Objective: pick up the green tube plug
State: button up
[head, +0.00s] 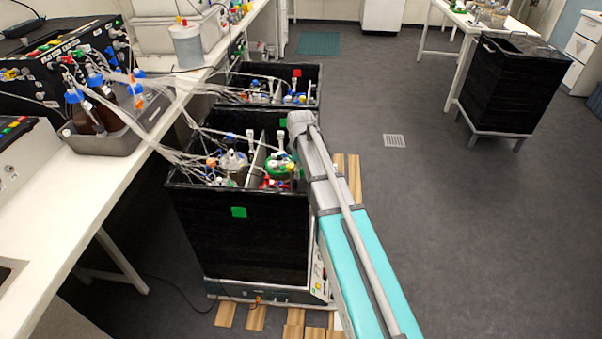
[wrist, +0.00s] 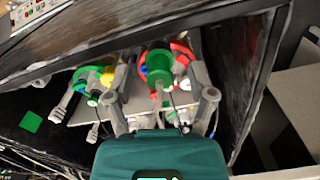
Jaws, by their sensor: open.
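In the wrist view a round green plug-like piece (wrist: 160,66) stands over a red ring (wrist: 182,50), in the upper middle. I take it for the green tube plug. My gripper (wrist: 160,96) is open, with one finger on each side below this piece, apart from it and empty. A second green round part (wrist: 88,76) with white and yellow fittings is to the left. In the head view a green part (head: 281,165) shows inside the near black box; my arm reaches over the box's right edge, and my gripper's fingers cannot be made out there.
The black box (head: 240,245) has tall walls around vessels, fittings and many clear tubes (head: 185,150). A second black box (head: 315,82) stands behind it. A white bench (head: 120,185) runs along the left.

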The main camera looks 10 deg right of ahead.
aim_at(301, 168)
jog(key=c, duration=0.9)
jog(key=shift+r, duration=0.15)
notch_tip(301, 168, up, 3)
jog(key=p, duration=0.3)
jog(key=s+r+p, duration=0.9)
jog(key=s+p, duration=0.1)
jog(key=s, duration=0.4)
jog(key=shift+r, duration=0.35)
